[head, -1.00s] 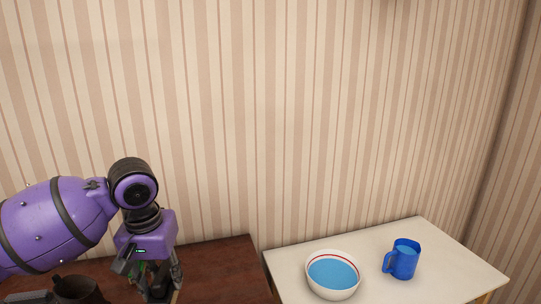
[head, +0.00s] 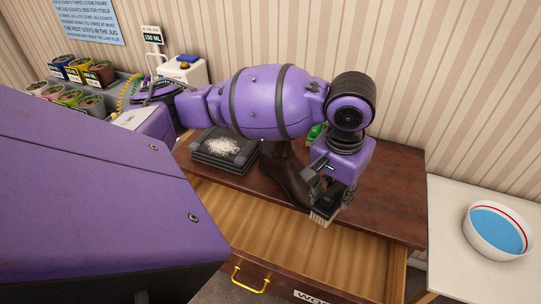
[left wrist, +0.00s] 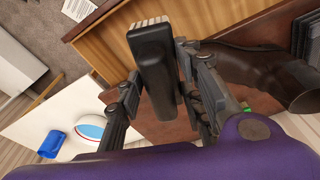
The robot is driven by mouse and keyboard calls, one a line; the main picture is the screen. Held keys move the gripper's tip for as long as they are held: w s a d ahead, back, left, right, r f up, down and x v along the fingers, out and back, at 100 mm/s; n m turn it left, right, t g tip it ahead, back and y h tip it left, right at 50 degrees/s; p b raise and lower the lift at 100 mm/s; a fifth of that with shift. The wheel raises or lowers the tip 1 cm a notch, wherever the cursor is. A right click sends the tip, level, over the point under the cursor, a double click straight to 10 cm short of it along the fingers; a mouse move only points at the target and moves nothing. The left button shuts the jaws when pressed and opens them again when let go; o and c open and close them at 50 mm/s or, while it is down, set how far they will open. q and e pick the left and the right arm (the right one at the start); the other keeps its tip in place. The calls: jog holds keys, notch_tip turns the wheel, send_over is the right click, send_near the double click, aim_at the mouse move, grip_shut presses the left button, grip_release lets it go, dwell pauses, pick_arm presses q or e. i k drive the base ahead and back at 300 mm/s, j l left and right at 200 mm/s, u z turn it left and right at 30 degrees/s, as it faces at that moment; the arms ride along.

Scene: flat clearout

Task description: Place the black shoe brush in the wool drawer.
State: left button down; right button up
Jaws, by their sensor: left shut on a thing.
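My left gripper (head: 330,192) is shut on the black shoe brush (head: 322,212), whose pale bristles face down in the head view. In the left wrist view the brush (left wrist: 155,60) sits between the two fingers of the gripper (left wrist: 160,88). The wool drawer (head: 290,242) is pulled open below the brown dresser top, with a brass handle and a partly visible label on its front. Its visible inside is bare wood. The brush is near the front edge of the dresser top, beside the open drawer. My right gripper is not in view.
A dark brown boot (head: 285,175) stands on the dresser close to my gripper. A black scale-like box (head: 215,160) with pale grains lies left of it. A white table with a bowl (head: 497,230) stands right.

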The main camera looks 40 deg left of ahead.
aim_at(249, 238)
jog(key=k+j, duration=0.4)
jog(key=j, duration=0.25)
jog(key=k+j, duration=0.2)
jog(key=j+u, duration=0.05)
jog(key=j, duration=0.05)
